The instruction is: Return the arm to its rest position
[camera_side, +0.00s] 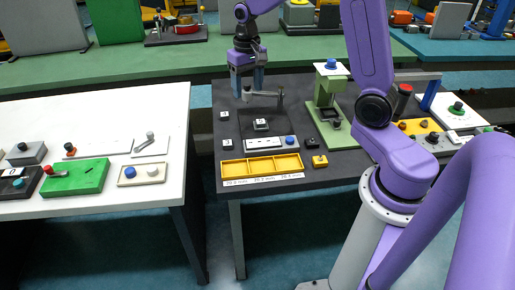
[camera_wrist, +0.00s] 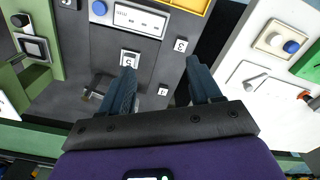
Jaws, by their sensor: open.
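My gripper (camera_side: 249,93) hangs fingers-down over the left back part of the dark table (camera_side: 296,98) in the side view. In the wrist view, its two fingers (camera_wrist: 161,76) are spread apart with nothing between them. A grey lever (camera_side: 266,94) shows close to the fingertips in the side view; I cannot tell whether they touch it. In the wrist view, the lever (camera_wrist: 97,84) lies left of the fingers, partly hidden. A numbered block (camera_side: 260,124) sits in front of it on the dark panel, and also shows in the wrist view (camera_wrist: 130,58).
Two small numbered cubes (camera_side: 224,115) (camera_side: 227,143) lie at the table's left edge. A yellow three-part tray (camera_side: 235,169) and a white panel with a blue button (camera_side: 271,142) are in front. A green press (camera_side: 325,90) stands right of the gripper. A white table (camera_side: 100,115) is at left.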

